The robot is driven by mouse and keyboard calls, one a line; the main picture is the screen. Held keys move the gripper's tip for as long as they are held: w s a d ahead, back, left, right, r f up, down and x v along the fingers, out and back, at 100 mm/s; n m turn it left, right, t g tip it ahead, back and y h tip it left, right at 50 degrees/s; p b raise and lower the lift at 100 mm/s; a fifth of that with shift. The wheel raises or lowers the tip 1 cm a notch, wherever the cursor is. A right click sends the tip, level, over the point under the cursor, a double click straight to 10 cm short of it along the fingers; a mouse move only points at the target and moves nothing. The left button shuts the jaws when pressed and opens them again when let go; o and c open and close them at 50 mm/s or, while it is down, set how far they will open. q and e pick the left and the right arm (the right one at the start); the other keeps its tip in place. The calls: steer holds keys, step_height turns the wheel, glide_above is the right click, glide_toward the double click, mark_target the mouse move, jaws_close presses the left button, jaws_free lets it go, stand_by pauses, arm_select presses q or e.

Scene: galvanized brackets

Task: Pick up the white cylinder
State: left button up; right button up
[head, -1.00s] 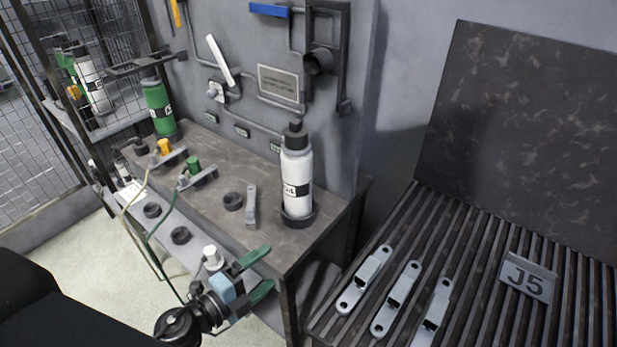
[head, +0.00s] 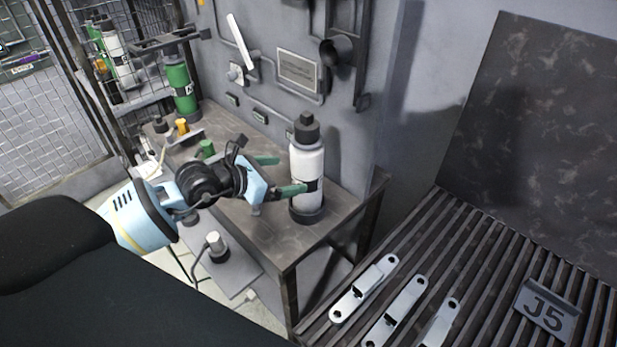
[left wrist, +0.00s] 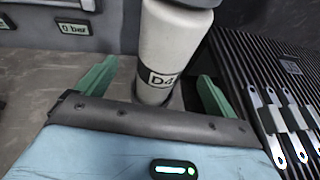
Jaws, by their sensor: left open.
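The white cylinder (head: 306,164) stands upright in a dark round base on the grey bench, with a black cap and a black band. In the left wrist view the white cylinder (left wrist: 170,45) shows a "D4" label and stands between and ahead of my fingers. My left gripper (head: 291,174) is open, with green fingers at the cylinder's left side in the head view. In the left wrist view my left gripper (left wrist: 155,88) has one finger on each side of the cylinder, with gaps visible. My right gripper is not in view.
The bench top (head: 330,220) ends close right of the cylinder. A wall panel with pipes and a plate (head: 299,70) stands behind. A green cylinder (head: 180,88) stands at the bench's far left. Metal brackets (head: 364,288) lie on the slatted surface at right.

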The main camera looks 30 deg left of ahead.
mark_target(307, 173)
arm_select(q)
steer(key=shift+s+f+x, duration=0.1)
steer(key=shift+f+x, duration=0.05)
steer(key=shift+x, duration=1.8)
steer(key=shift+s+f+x, duration=0.15)
steer(key=shift+x, duration=1.75)
steer(key=shift+d, duration=0.15)
jaws_close()
steer(key=shift+w+r, duration=0.1)
steer(key=shift+r, duration=0.25)
